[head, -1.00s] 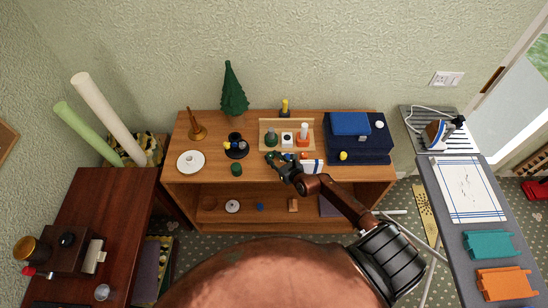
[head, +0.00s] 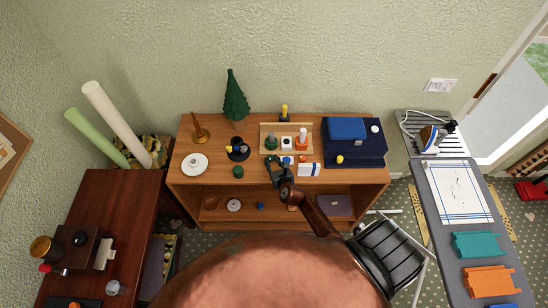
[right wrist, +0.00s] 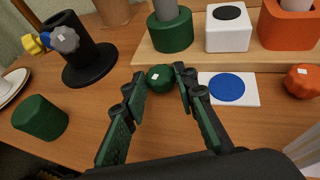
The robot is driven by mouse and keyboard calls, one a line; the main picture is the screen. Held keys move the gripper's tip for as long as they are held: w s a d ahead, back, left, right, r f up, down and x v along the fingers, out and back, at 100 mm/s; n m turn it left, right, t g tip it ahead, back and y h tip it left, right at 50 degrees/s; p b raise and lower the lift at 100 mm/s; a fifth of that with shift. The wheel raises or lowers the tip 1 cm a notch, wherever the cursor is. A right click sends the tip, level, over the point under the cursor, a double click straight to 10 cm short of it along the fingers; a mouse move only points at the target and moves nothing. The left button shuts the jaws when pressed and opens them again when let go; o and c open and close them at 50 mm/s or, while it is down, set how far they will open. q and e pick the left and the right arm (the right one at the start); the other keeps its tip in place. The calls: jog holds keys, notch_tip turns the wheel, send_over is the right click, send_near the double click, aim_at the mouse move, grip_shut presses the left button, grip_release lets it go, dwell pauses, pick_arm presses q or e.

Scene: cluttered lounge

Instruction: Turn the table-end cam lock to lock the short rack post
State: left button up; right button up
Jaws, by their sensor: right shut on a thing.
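A wooden rack (head: 264,131) stands on the low cabinet, holding a short grey post in a green base (head: 271,143), a white block with a black dot (head: 286,142) and a taller pale post in an orange base (head: 301,144). In the right wrist view, a small round green knob (right wrist: 160,78) with a white mark sits at the rack's front edge, before the green base. My right gripper (right wrist: 161,82) is shut on this knob, one finger on each side. An orange knob (right wrist: 302,82) sits before the orange base. My left gripper is not in view.
Left of my right gripper are a black stand (head: 238,151) with yellow and grey parts and a dark green cylinder (head: 238,172). A white card with a blue disc (right wrist: 230,88) lies just right of the fingers. A navy box (head: 355,153) stands at the right.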

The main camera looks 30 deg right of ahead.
jog(key=shift+a+r+m+g+h+p, duration=0.2)
jog(key=shift+a+m+g+h+p, duration=0.1)
jog(key=shift+m+h+p, duration=0.55)
jog(key=shift+w+a+m+h+p, duration=0.1)
jog(key=shift+m+h+p, duration=0.25)
jog(key=shift+h, duration=0.1)
jog(key=shift+w+a+f+m+g+h, duration=0.1)
jog(key=shift+f+m+g+h, duration=0.15)
jog(key=shift+m+g+h, duration=0.55)
jog(key=shift+w+a+f+m+g+h+b, duration=0.15)
jog(key=shift+m+g+h+b, duration=0.35)
jog(key=shift+m+h+b, duration=0.4)
jog(key=m+g+h+b, duration=0.1)
jog(key=m+b, duration=0.1)
jog(key=m+g+h+b, duration=0.1)
jog(key=g+h+b, duration=0.1)
jog(key=shift+w+m, duration=0.2)
jog(key=shift+m, duration=0.2)
jog(key=shift+m+g+h+b, duration=0.3)
jog(key=shift+m+g+b, duration=0.35)
jog(key=shift+b, duration=0.4)
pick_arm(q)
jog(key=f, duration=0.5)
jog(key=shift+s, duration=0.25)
pick_arm(e)
jog(key=shift+r+g, duration=0.2)
jog(key=shift+g, duration=0.15)
jog(key=shift+r, duration=0.1)
